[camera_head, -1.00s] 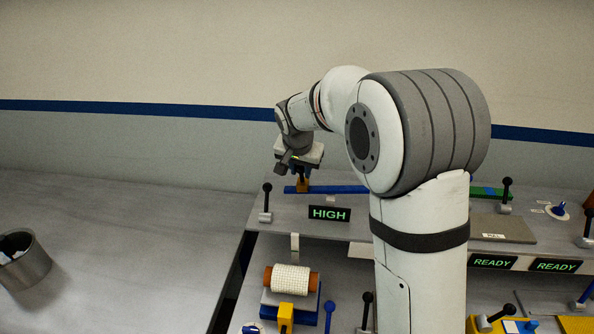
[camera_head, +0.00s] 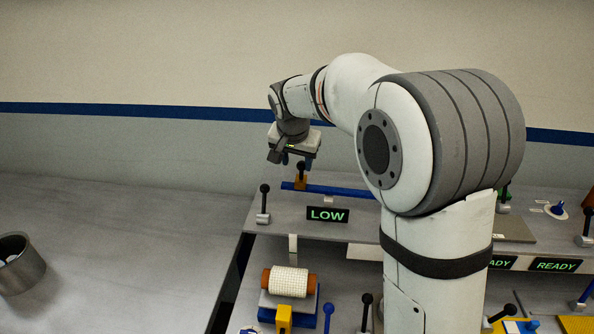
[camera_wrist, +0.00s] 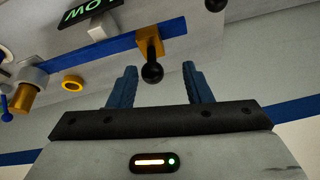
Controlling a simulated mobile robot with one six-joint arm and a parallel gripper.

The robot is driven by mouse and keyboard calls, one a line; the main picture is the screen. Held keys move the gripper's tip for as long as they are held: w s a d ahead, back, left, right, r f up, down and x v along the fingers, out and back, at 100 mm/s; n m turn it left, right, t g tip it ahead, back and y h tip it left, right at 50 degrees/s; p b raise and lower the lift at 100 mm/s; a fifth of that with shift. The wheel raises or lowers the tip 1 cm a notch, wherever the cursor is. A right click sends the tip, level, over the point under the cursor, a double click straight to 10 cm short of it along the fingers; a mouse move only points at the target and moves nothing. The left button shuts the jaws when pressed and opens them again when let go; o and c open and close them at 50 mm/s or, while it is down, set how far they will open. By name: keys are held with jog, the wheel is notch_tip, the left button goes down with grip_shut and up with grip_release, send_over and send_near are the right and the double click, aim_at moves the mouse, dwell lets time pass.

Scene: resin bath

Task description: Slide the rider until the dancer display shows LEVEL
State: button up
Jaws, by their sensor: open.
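The rider (camera_head: 300,182) is an orange-yellow block with a black ball knob, near the left end of a blue rail (camera_head: 342,191). In the wrist view the rider (camera_wrist: 149,42) sits on the blue rail (camera_wrist: 110,44), and its black knob (camera_wrist: 152,73) points toward my gripper. The dancer display (camera_head: 328,215) reads LOW in green; it also shows upside down in the wrist view (camera_wrist: 86,14). My gripper (camera_wrist: 160,72) is open, its blue fingers on either side of the knob with gaps. In the head view my gripper (camera_head: 293,160) is above the rider.
A black-knobbed lever (camera_head: 264,204) stands left of the display. A roll with white wrap (camera_head: 289,281) sits on the lower level in front. A grey metal bin (camera_head: 20,264) stands on the left table. A READY display (camera_head: 556,265) is at the right.

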jog(key=v, duration=0.3)
jog(key=shift+r, duration=0.1)
jog(key=s+d+f+n, duration=0.1)
jog(key=s+d, duration=0.3)
jog(key=s, duration=0.6)
jog(key=s+d+f+n+b, duration=0.1)
jog(key=s+d+f+n, duration=0.1)
jog(key=s, duration=0.8)
jog(key=s+d+f+n+g, duration=0.1)
jog(key=s+d+f, duration=0.3)
jog(key=s, duration=0.6)
jog(key=shift+s+d+y, duration=0.4)
jog(key=shift+d, duration=0.55)
jog(key=shift+f, duration=0.15)
dwell(2.2)
